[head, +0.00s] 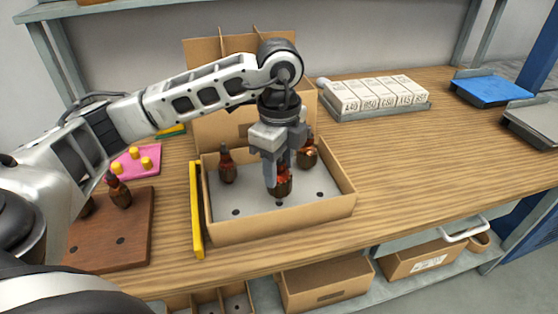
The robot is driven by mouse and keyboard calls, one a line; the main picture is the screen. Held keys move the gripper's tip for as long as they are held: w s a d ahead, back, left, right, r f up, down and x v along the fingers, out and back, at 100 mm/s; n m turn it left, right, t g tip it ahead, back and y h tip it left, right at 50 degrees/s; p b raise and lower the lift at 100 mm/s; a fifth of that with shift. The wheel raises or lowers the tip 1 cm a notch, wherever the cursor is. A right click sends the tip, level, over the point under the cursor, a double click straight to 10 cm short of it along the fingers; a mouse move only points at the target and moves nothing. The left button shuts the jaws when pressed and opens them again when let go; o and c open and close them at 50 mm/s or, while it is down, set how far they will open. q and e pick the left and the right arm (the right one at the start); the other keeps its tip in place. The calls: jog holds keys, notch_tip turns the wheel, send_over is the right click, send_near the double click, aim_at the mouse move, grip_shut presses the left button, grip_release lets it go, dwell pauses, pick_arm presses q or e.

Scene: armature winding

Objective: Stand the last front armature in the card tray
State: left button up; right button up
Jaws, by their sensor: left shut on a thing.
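My left gripper (279,174) is over the middle of the card tray (300,229), pointing down. It is shut on a copper-and-dark armature (280,187), which is upright just above or at a hole in the tray's grey floor; I cannot tell whether it touches. Another armature (227,166) stands in the tray at the back left, and one more (307,153) stands at the back right, partly hidden by the gripper. Several dark holes show in the tray's floor. A brown wooden block (135,230) at the left holds an armature (119,191); another beside it is partly hidden by my arm. My right gripper is not in view.
A yellow bar (196,210) stands along the tray's left side. A pink mat (130,170) with yellow pegs lies at the left. White boxes (375,95) stand in a grey tray behind right. A blue tray (490,89) is at far right. The bench right of the card tray is clear.

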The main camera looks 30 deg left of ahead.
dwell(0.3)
pick_arm(q)
jog(key=shift+f, duration=0.2)
jog(key=shift+f, duration=0.35)
jog(key=shift+f+b, duration=0.5)
jog(key=shift+b, duration=0.05)
jog(key=shift+f, duration=0.15)
jog(key=o, duration=1.2)
